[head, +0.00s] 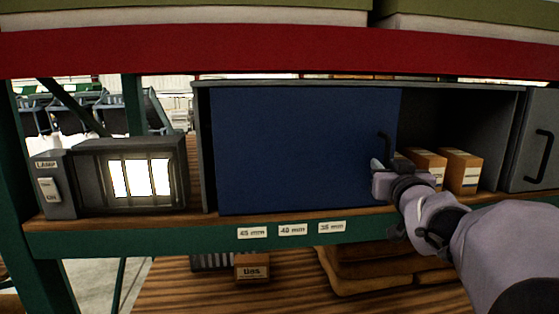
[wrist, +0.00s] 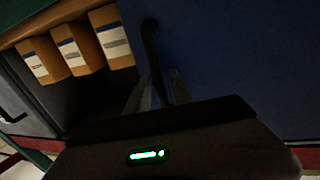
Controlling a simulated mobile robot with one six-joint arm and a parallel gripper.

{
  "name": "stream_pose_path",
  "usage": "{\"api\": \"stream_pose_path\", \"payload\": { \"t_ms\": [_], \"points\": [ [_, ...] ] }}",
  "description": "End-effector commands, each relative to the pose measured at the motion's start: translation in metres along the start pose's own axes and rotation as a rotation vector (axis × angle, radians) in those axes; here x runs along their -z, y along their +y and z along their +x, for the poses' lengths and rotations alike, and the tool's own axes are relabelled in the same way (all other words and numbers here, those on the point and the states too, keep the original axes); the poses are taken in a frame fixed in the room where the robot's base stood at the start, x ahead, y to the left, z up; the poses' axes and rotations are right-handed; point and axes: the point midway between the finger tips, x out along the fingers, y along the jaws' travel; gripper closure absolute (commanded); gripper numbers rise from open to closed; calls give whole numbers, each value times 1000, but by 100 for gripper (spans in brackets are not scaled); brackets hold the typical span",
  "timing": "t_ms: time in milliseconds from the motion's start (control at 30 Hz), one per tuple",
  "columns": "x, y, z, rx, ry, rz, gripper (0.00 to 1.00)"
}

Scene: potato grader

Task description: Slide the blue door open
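The blue door (head: 290,145) is a flat panel covering the left and middle of a grey cabinet in the head view. It also fills the right of the wrist view (wrist: 230,60). Its black bar handle (head: 384,146) is upright near the door's right edge. My gripper (head: 380,165) is at the lower part of this handle. In the wrist view, the handle (wrist: 151,42) runs down between the two fingertips of my gripper (wrist: 158,88), which look open with a slim gap around it. The handle's lower end is hidden by my gripper.
Right of the blue door, the cabinet is open, with cardboard boxes (head: 461,170) inside. A grey panel (head: 521,140) with a black handle is at the far right. A lit lamp (head: 140,178) stands left. Size labels (head: 293,230) are on the green shelf edge. A red beam (head: 200,53) runs above.

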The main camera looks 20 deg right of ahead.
Motion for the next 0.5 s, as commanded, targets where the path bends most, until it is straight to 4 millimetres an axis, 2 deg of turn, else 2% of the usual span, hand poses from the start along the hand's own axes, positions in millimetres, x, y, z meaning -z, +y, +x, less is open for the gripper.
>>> {"api": "stream_pose_path", "payload": {
  "t_ms": [33,100,133,500],
  "points": [
    [0,0,0,0,0,0,85],
    [0,0,0,0,0,0,99],
    [0,0,0,0,0,0,100],
    [0,0,0,0,0,0,100]
  ]
}}
